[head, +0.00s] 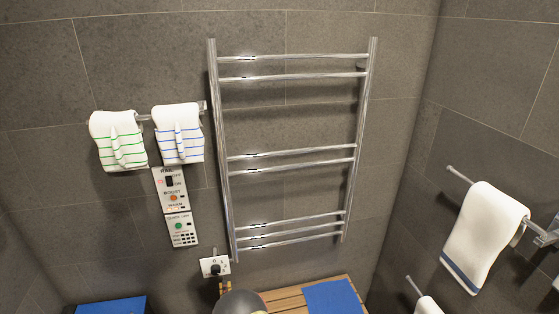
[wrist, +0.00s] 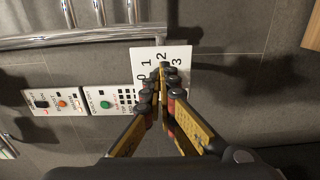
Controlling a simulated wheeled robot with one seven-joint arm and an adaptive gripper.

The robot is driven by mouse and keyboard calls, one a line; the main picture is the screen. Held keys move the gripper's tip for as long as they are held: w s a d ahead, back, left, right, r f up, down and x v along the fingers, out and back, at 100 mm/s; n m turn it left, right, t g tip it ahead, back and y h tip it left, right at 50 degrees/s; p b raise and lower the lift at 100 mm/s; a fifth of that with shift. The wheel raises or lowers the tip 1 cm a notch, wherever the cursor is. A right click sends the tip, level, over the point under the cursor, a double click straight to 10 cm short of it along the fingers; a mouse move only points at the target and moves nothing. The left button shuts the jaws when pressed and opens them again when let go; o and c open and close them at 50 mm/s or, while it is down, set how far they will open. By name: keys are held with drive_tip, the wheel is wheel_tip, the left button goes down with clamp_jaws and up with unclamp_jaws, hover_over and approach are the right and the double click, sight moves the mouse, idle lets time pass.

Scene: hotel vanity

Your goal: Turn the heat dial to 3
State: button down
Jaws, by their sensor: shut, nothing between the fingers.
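The heat dial's white plate (wrist: 184,54) is on the wall in the wrist view, with the numerals 0, 1, 2 and 3 printed around its middle. My gripper (wrist: 163,75) is shut and empty, its fingertips in front of the plate's middle, close to the numerals 2 and 3. The fingers hide most of the knob, so I cannot tell where it points or whether they touch it. In the head view a small white plate (head: 207,263) with a dark knob sits low on the wall, below the towel rail's left post; it looks like the same dial.
The chrome towel rail (head: 290,158) is just above the dial. A switch panel (head: 171,190) and a timer panel (head: 181,230) are to its upper left. Two hanging towels (head: 118,140) are above these. A wooden slatted surface (head: 283,298) with a blue cloth (head: 333,296) is at lower right.

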drive_tip(key=b+x, duration=0.2)
drive_tip(key=x, duration=0.3)
drive_tip(key=shift+w+a+f+b, duration=0.1)
drive_tip(key=shift+w+b, duration=0.1)
drive_tip(key=shift+b, duration=0.15)
drive_tip(key=shift+w+a+r, duration=0.1)
drive_tip(key=shift+w+r, duration=0.1)
drive_tip(key=shift+r, duration=0.15)
drive_tip(key=shift+w+a+r, duration=0.15)
drive_tip(key=shift+r, duration=0.2)
drive_tip(key=shift+w+a+f+b, duration=0.1)
drive_tip(key=shift+f+b, duration=0.25)
drive_tip(key=shift+b, duration=1.95)
drive_tip(key=shift+f, duration=0.4)
drive_tip(key=shift+d, duration=0.2)
drive_tip(key=shift+d+f, duration=0.15)
drive_tip(key=shift+d, duration=0.2)
drive_tip(key=v, duration=0.6)
drive_tip(key=shift+p, duration=0.35)
